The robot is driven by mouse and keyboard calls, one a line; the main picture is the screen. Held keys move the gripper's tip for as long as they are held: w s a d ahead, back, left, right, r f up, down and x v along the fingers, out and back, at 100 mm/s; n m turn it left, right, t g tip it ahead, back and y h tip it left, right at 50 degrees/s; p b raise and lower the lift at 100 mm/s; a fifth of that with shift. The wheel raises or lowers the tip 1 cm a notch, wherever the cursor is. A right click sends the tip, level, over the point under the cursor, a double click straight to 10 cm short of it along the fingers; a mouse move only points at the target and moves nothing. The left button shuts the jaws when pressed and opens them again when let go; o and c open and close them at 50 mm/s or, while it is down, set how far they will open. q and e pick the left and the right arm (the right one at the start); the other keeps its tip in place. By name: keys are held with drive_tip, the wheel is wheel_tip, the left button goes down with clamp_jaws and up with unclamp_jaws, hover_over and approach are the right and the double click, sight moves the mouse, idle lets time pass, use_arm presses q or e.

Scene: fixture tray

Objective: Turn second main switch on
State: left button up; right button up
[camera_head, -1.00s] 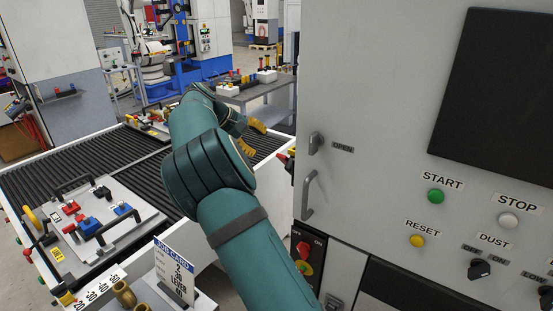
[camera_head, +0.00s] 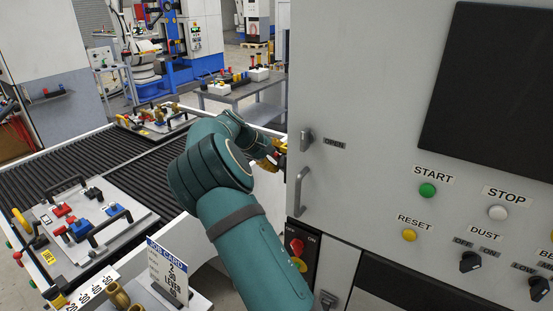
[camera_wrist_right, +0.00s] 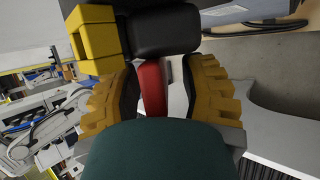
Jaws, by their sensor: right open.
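My right gripper (camera_head: 272,160) is at the left edge of the grey machine cabinet, partly hidden by my own arm. In the right wrist view my right gripper (camera_wrist_right: 161,75) is open, with one yellow-ridged finger on each side of a red lever (camera_wrist_right: 152,88). The lever meets a black block beside a yellow block (camera_wrist_right: 94,40). I cannot tell whether the fingers touch the lever. A red switch knob (camera_head: 297,246) above a yellow disc is on a dark panel marked ON, low on the cabinet front. My left gripper is out of view.
The cabinet front (camera_head: 370,100) carries a door handle (camera_head: 301,190), START and STOP buttons and black knobs. A roller conveyor (camera_head: 95,165) with fixture trays (camera_head: 95,225) lies to the left. A job card (camera_head: 168,270) stands in front, close to my arm.

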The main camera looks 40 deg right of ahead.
clamp_jaws()
drive_tip(key=shift+y+p, duration=0.4)
drive_tip(key=shift+y, duration=0.5)
drive_tip(key=shift+f+n+g+y, duration=0.1)
drive_tip(key=shift+n+g+y, duration=0.3)
drive_tip(key=shift+y, duration=0.8)
drive_tip(key=shift+s+a+f+n+g+y, duration=0.1)
drive_tip(key=shift+n+g+y, duration=0.1)
drive_tip(key=shift+y, duration=0.5)
drive_tip(key=shift+a+n+g+y, duration=0.1)
drive_tip(key=shift+n+g+y, duration=0.1)
drive_tip(key=shift+y, duration=0.9)
